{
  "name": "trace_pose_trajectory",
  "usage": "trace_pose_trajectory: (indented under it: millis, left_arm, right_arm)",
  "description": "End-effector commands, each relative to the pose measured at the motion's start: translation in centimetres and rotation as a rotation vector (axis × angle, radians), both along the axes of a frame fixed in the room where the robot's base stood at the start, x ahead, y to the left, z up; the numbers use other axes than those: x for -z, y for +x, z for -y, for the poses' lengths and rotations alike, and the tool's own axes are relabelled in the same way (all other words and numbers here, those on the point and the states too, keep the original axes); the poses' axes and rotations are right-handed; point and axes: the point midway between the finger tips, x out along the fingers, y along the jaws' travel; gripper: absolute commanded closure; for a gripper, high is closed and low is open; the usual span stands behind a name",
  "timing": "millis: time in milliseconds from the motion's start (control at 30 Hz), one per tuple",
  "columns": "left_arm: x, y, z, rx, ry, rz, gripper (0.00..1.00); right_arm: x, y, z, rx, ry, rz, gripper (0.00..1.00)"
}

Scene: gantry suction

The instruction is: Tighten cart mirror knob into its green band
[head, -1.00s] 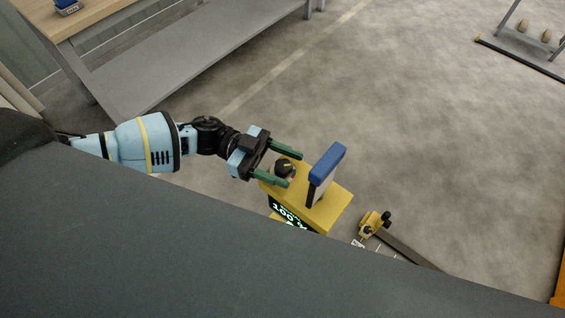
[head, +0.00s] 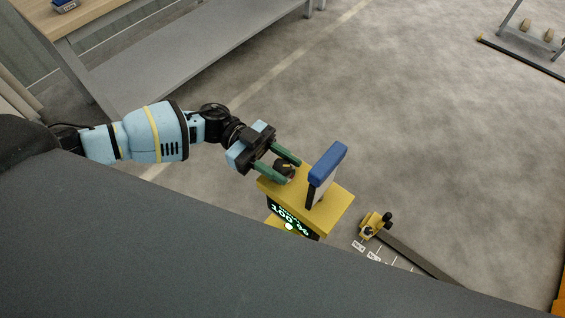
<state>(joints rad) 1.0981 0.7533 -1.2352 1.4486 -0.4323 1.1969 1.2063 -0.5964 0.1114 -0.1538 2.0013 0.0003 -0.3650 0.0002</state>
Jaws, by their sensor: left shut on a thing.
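The cart mirror knob (head: 284,172) is a small black knob with a pale mark on top. It sits on the yellow cart block (head: 335,208), left of the blue-backed mirror (head: 327,166). My left gripper (head: 285,170) is shut on the knob, with one green finger on each side of it. A lit display on the block's front (head: 289,218) reads 100 %. The green band cannot be made out around the knob. My right gripper is not in view.
A small yellow device (head: 374,226) with a dark bar stands on the floor at the right. A grey-shelved workbench (head: 190,65) is at the upper left. A rack (head: 530,45) is at the upper right. The concrete floor between is clear.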

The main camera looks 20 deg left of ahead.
Motion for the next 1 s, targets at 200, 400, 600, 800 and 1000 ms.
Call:
trace_pose_trajectory:
  millis: [200, 400, 600, 800, 1000]
  left_arm:
    - [0.0, 0.0, 0.0, 0.001, 0.002, 0.001, 0.87]
    - [0.0, 0.0, 0.0, 0.001, 0.002, 0.001, 0.44]
    - [0.0, 0.0, 0.0, 0.0, 0.001, 0.0, 0.44]
    - [0.1, 0.3, -0.9, -0.001, 0.002, 0.0, 0.44]
    - [0.3, 1.1, -3.8, -0.003, 0.002, -0.003, 0.44]
  right_arm:
    - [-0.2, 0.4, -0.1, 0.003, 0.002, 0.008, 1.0]
    - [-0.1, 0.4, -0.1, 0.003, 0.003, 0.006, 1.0]
    - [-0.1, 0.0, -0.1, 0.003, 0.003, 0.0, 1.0]
    - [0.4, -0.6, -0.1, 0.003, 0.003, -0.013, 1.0]
    - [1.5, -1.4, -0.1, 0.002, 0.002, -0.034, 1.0]
